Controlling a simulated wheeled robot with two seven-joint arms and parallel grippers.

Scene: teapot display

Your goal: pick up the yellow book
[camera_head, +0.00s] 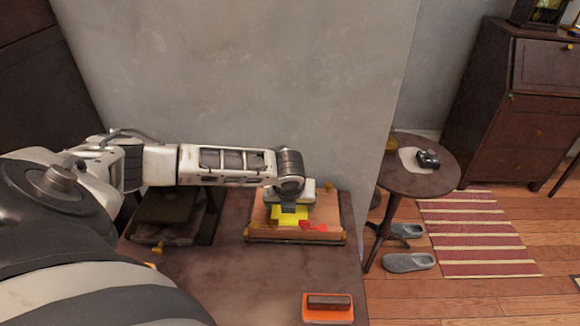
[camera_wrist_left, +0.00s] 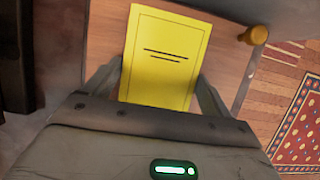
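The yellow book (camera_head: 290,216) lies on a wooden tray (camera_head: 334,208) on the dark table, partly hidden under my left gripper. In the left wrist view the yellow book (camera_wrist_left: 165,55) shows its cover with dark lines. My left gripper (camera_wrist_left: 158,75) is above the book, its fingers spread apart on either side of it. I cannot tell whether the fingers touch the book. In the head view the left gripper (camera_head: 290,208) reaches down over the tray. My right gripper is not in view.
A red item (camera_head: 315,227) lies beside the book. A dark stand (camera_head: 165,207) is left of the tray. An orange-and-dark block (camera_head: 328,308) lies near the table's front. A wall rises behind the table. A round side table (camera_head: 440,178) stands at right.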

